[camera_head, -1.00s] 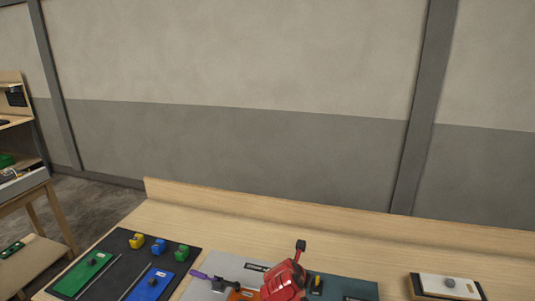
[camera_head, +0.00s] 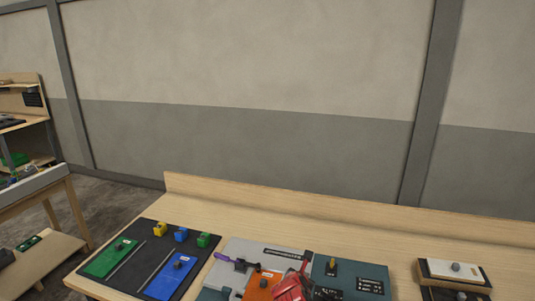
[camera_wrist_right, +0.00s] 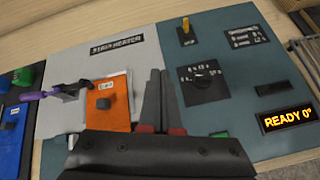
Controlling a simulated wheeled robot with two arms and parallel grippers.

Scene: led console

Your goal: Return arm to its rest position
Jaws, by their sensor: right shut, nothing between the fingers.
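My right gripper (camera_head: 304,262) shows at the bottom of the head view as a red arm end over the console. In the right wrist view its two dark fingers (camera_wrist_right: 163,95) are together and empty, above the seam between the console's grey panel (camera_wrist_right: 75,60) and teal panel (camera_wrist_right: 240,85). An orange block (camera_wrist_right: 108,105) with a dark knob sits left of the fingers, beside a purple-handled tool (camera_wrist_right: 45,94) in a dark holder. The teal panel has a dial (camera_wrist_right: 205,85), a yellow lever (camera_wrist_right: 186,30) and a display (camera_wrist_right: 288,118) reading "READY 0°". My left gripper is not in view.
A black mat (camera_head: 152,227) at left holds a green plate (camera_head: 110,258), a blue plate (camera_head: 170,275) and small yellow, blue and green blocks. A white-topped block (camera_head: 452,271) lies at right. The wooden table (camera_head: 350,225) is bare behind the console.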

